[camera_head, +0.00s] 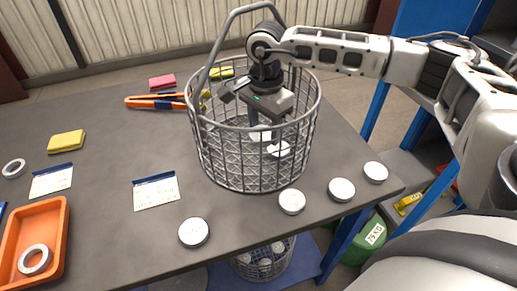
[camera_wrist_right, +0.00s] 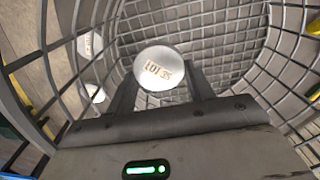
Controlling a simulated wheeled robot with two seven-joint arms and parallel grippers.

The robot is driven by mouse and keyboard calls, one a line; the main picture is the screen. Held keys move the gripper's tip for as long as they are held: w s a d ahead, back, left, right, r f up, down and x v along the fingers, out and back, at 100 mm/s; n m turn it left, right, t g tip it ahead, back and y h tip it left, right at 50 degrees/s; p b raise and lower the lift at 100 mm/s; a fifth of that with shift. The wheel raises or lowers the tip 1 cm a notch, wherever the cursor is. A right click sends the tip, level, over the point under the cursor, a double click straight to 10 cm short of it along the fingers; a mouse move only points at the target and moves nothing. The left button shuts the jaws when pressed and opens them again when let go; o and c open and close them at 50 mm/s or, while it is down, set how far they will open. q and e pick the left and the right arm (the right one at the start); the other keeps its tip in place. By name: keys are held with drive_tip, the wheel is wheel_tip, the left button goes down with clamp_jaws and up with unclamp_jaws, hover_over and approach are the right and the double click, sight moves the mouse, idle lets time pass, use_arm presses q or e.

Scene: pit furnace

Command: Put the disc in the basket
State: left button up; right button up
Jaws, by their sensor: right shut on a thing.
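A wire basket (camera_head: 206,165) with a raised handle stands on the grey table. My right gripper (camera_head: 270,132) reaches down inside it from above. It is shut on a white round disc (camera_wrist_right: 160,68) marked "LOT 35", which sits between its fingertips in the wrist view. Pale round shapes show through the mesh below the gripper in the head view; I cannot tell exactly which is the held disc or how far it is from the basket floor. More white discs (camera_head: 193,232) (camera_head: 292,201) (camera_head: 341,189) (camera_head: 375,172) lie on the table outside. My left gripper is not in view.
An orange tray (camera_head: 62,245) with a ring is at the front left. Cards (camera_head: 156,192), a yellow sponge (camera_head: 66,142), a pink sponge (camera_head: 162,82) and orange tongs (camera_head: 155,102) lie left of the basket. A second basket (camera_head: 262,268) with pale objects stands below the table edge.

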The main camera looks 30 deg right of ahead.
wheel_tip(320, 180, down, 9)
drive_tip(key=shift+r+p, duration=0.2)
drive_tip(key=shift+p, duration=0.4)
drive_tip(key=shift+f, duration=0.2)
drive_tip(key=o, duration=1.2)
wheel_tip(320, 180, up, 12)
drive_tip(key=shift+r+b, duration=0.25)
drive_tip(key=shift+b, duration=0.8)
